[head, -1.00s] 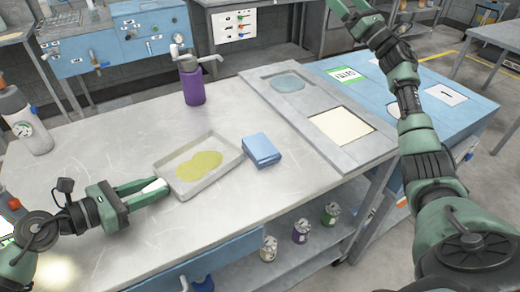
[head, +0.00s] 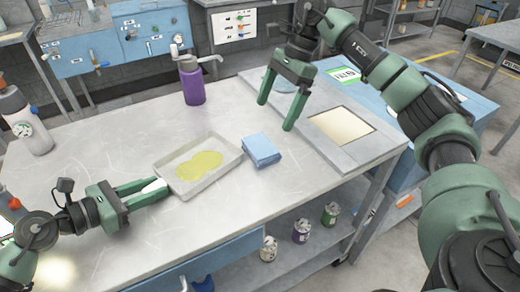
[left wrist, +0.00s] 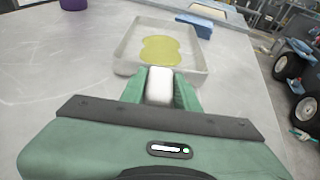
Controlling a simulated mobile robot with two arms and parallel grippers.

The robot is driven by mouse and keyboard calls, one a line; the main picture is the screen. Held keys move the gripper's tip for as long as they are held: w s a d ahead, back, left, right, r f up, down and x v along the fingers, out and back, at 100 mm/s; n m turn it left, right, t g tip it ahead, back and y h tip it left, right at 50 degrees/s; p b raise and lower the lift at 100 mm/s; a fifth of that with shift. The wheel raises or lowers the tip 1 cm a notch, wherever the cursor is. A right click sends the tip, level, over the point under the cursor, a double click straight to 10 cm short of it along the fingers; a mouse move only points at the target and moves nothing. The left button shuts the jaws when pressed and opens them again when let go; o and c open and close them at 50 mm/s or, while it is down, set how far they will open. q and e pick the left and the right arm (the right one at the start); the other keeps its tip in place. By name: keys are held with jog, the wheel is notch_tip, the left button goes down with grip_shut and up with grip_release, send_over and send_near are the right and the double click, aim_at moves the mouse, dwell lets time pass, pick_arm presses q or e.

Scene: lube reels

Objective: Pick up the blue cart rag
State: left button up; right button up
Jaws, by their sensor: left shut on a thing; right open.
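The blue rag (head: 261,150) lies folded on the metal table, just right of the tray; it also shows in the left wrist view (left wrist: 197,27). My right gripper (head: 275,116) is open and empty, above the table's back right part, behind and a little right of the rag. The tray holds a yellow-green puddle.
A purple bottle (head: 192,82) stands behind the tray. A white bottle (head: 27,122) stands at the far left. A grey panel with a cream pad (head: 342,126) lies right of the rag. Several small cans stand on the shelf below. The table's front is clear.

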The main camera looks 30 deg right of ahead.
send_over(260, 145)
jog(key=d, duration=0.2)
jog(key=f, duration=0.5)
jog(key=shift+s+f, duration=0.15)
jog(key=shift+s, duration=0.1)
jog(key=x, duration=0.5)
jog(key=shift+w+d+f, duration=0.1)
jog(key=shift+w+d, duration=0.05)
jog(key=shift+d, duration=0.05)
jog(key=shift+c, duration=0.3)
jog(key=c, duration=1)
